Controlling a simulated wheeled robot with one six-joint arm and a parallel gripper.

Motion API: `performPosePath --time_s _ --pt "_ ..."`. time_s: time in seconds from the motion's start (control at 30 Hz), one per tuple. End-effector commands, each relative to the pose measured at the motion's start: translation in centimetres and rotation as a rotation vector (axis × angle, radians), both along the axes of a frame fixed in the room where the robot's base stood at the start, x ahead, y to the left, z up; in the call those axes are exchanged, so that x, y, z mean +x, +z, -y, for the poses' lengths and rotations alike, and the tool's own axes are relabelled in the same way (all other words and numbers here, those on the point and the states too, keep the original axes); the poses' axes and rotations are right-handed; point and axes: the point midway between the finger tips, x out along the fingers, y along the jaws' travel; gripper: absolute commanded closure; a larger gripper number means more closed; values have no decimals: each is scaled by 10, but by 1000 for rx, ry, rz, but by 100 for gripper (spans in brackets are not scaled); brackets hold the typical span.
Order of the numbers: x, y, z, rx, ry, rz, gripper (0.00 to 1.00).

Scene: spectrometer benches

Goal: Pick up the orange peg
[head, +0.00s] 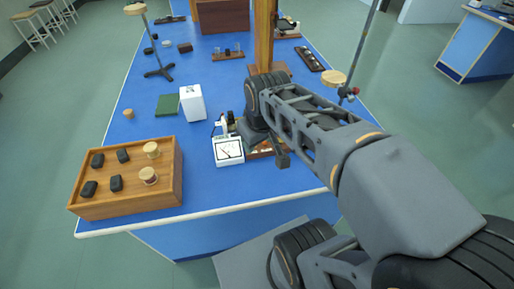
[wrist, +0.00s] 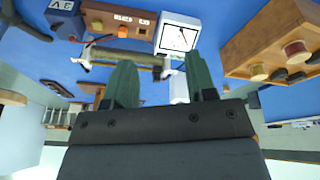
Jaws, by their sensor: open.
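A small orange piece (wrist: 123,31), which looks like the orange peg, shows in the wrist view on a brown wooden block (wrist: 105,17) with small labels. It is beyond my fingertips in the picture, near the white meter (wrist: 181,35). My gripper (wrist: 158,62) is open, its two green fingers apart, with no orange peg between them. In the head view my gripper (head: 281,157) is low over the bench, just right of the meter (head: 228,151). There I cannot make out the orange peg; my arm hides part of that area.
A brownish tube (wrist: 130,57) with white ends lies across the view near my fingertips. A wooden box (head: 127,195) with black and cork-coloured pieces stands at the left front of the blue bench. A white box (head: 192,103) and a wooden post (head: 264,35) stand behind.

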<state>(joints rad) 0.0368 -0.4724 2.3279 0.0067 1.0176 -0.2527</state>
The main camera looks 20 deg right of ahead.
Motion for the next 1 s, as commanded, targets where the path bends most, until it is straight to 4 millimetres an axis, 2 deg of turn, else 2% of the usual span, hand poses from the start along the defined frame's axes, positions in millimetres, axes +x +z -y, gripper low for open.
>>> performPosePath --time_s 0.03,0.2,0.4,0.5,0.67,0.77,1.0 --pt "16 -18 8 -27 78 -24 49" --pt "63 -24 33 -108 435 -115 49" --pt "103 -34 63 -148 820 -195 49" --pt "116 -38 75 -153 961 -218 49" --pt "125 -42 87 -153 1102 -237 49" --pt "128 -54 90 -151 1140 -242 49" --pt "128 -96 91 -151 1152 -243 49"
